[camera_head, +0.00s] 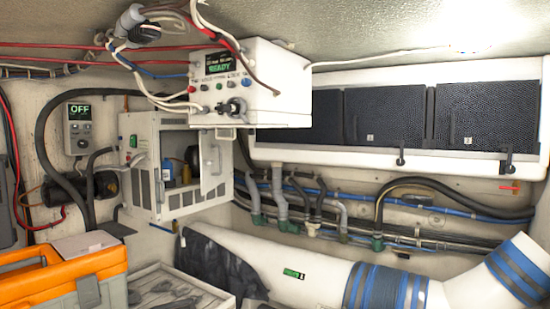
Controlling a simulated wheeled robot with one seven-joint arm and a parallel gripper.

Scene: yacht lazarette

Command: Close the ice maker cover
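A white box-shaped unit (143,168), which looks like the ice maker, is mounted on the back wall left of the middle. Its front is open and shows a dark inside with a blue item (169,171) and other small parts. A pale cover panel (214,163) stands open at the right side of the opening, with a small handle on it. My gripper is not in view.
A white control box (285,88) reading READY hangs above, with cables. An orange toolbox (62,278) and a crate (215,290) stand below at the left. A thick white pipe with blue bands (375,288) crosses the lower right. Black-fronted lockers (385,118) line the right wall.

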